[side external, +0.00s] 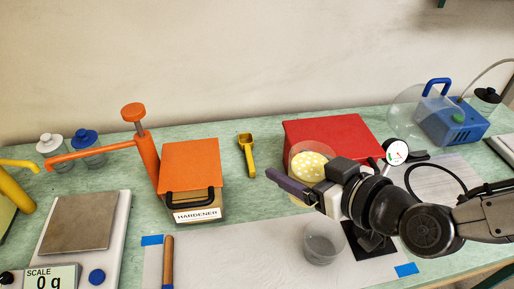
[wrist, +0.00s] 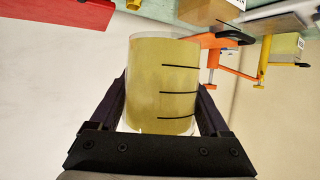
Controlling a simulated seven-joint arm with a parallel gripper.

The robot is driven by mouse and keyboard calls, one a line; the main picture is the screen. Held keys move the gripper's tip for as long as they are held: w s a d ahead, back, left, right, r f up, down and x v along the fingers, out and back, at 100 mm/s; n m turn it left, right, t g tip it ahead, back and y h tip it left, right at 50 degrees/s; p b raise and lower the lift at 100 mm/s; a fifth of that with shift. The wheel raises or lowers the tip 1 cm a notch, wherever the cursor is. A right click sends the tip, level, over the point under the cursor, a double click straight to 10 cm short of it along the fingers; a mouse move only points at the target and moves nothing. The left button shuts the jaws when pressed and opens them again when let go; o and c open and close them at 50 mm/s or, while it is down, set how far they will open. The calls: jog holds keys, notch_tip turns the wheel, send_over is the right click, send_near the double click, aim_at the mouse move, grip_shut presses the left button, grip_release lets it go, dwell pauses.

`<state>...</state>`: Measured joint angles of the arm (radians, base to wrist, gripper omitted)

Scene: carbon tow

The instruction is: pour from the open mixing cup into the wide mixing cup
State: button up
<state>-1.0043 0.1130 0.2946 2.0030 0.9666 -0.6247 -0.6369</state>
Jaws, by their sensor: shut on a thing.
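The open mixing cup (side external: 311,164) is clear, with yellow contents and pale spots on their surface. My gripper (side external: 303,186) is shut on it. In the wrist view the cup (wrist: 162,85) sits between both fingers, with black level lines on its wall and yellow filling most of it. The cup is held up in front of the red box; its exact tilt is hard to tell. A second clear cup, which I take as the wide mixing cup (side external: 323,243), stands upright on the covered bench, below the held cup and slightly right. It looks empty, with a greyish inside.
A red box (side external: 330,137) lies behind the held cup. A black square (side external: 366,243) lies beside the wide cup. The orange hardener dispenser (side external: 190,170), a yellow scoop (side external: 246,155) and a scale (side external: 85,230) stand left. A dial gauge (side external: 397,152) and blue pump (side external: 452,122) are right.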

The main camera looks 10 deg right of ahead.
jog(key=s+d+f+m+h, duration=0.1)
jog(key=s+d+f, duration=0.1)
jog(key=d+f, duration=0.8)
jog(key=d, duration=0.3)
jog(key=shift+t, duration=0.4)
jog(key=shift+w+a+r+n+h, duration=0.2)
jog(key=shift+a+n+h, duration=0.15)
jog(key=shift+h, duration=0.35)
jog(key=shift+a+r+n, duration=0.1)
jog(key=shift+a+n, duration=0.15)
jog(key=shift+s+a+r+n+h, duration=0.15)
jog(key=shift+a+n+h, duration=0.6)
jog(key=shift+n+h, duration=0.35)
jog(key=shift+d+h, duration=0.2)
jog(key=shift+h, duration=0.1)
jog(key=shift+n, duration=0.3)
